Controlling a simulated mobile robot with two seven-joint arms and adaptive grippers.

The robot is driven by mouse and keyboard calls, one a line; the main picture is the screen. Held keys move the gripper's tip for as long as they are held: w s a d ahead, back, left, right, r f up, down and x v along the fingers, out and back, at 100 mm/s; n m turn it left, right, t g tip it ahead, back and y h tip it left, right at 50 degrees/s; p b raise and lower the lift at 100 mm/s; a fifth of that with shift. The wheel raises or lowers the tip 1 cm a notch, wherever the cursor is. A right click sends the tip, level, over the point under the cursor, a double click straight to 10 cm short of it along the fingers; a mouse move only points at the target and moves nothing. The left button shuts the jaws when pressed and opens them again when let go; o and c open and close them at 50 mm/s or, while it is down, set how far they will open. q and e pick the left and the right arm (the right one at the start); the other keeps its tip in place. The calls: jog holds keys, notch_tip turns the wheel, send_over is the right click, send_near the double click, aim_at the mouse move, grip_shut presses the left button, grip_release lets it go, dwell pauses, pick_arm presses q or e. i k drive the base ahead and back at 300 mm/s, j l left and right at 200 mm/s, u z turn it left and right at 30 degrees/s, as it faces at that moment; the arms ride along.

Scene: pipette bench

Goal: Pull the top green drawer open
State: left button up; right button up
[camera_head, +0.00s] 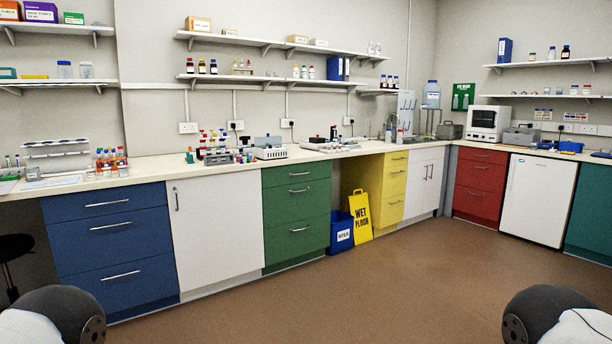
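The green drawer unit (296,220) stands under the bench, between a white cupboard and an open gap. Its top drawer (297,174) is closed, with a horizontal silver handle across its front. Closed drawers with similar handles sit below it. Parts of my two arms show at the bottom left and bottom right corners, well apart from the unit. Neither of my grippers is in view.
Blue drawers (112,245) and the white cupboard (217,232) stand left of the green unit. A blue bin (340,236) and yellow wet floor sign (361,213) stand to its right. The brown floor (390,285) in front is clear. Bottles and racks crowd the benchtop (150,173).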

aim_at(273, 177)
jog(key=i+z, duration=0.2)
jog(key=i, duration=3.6)
